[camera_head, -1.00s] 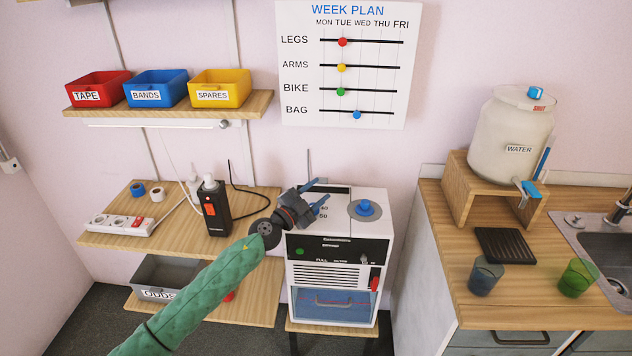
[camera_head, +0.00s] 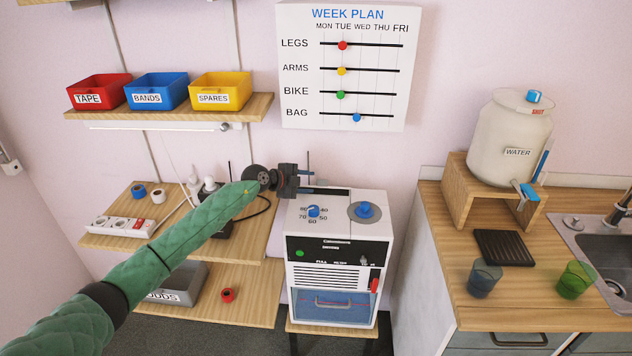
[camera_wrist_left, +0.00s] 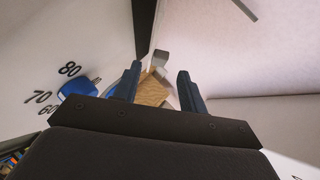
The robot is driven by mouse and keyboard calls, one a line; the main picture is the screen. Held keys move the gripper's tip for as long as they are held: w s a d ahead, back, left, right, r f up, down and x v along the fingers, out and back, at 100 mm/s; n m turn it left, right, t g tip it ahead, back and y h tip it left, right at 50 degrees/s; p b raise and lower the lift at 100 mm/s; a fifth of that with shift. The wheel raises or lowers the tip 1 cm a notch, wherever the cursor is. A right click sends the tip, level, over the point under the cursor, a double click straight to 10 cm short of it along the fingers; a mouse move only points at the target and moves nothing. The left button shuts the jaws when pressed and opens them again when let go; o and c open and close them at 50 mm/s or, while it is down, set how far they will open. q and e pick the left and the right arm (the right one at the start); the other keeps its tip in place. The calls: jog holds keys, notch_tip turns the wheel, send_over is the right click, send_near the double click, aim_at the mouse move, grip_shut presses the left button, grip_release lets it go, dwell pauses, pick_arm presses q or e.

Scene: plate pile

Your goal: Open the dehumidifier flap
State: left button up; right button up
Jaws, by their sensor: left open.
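The dehumidifier (camera_head: 382,262) is a white box with a black front panel, a louvred grille and a clear blue-tinted tank window with a handle. On its top are a blue dial (camera_head: 313,211) among numbers and a round grey disc with a blue knob (camera_head: 365,210). A dark strip runs along the top's back edge; I cannot tell whether this is the flap. My left gripper (camera_head: 318,182) is open and empty at the back left of the top, close to that strip. In the left wrist view the dial (camera_wrist_left: 75,88) lies left of the open fingers (camera_wrist_left: 158,72). My right gripper is out of view.
A wooden shelf (camera_head: 130,200) at left holds a power strip (camera_head: 120,225) and a dark device partly behind my arm. Bins stand on the upper shelf (camera_head: 180,110). At right a counter (camera_head: 530,310) holds a water jar (camera_head: 510,140) and two cups. Space above the dehumidifier's front is clear.

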aim_at(319, 182)
pick_arm(q)
jog(key=shift+p+x, duration=0.4)
jog(key=shift+x, duration=1.75)
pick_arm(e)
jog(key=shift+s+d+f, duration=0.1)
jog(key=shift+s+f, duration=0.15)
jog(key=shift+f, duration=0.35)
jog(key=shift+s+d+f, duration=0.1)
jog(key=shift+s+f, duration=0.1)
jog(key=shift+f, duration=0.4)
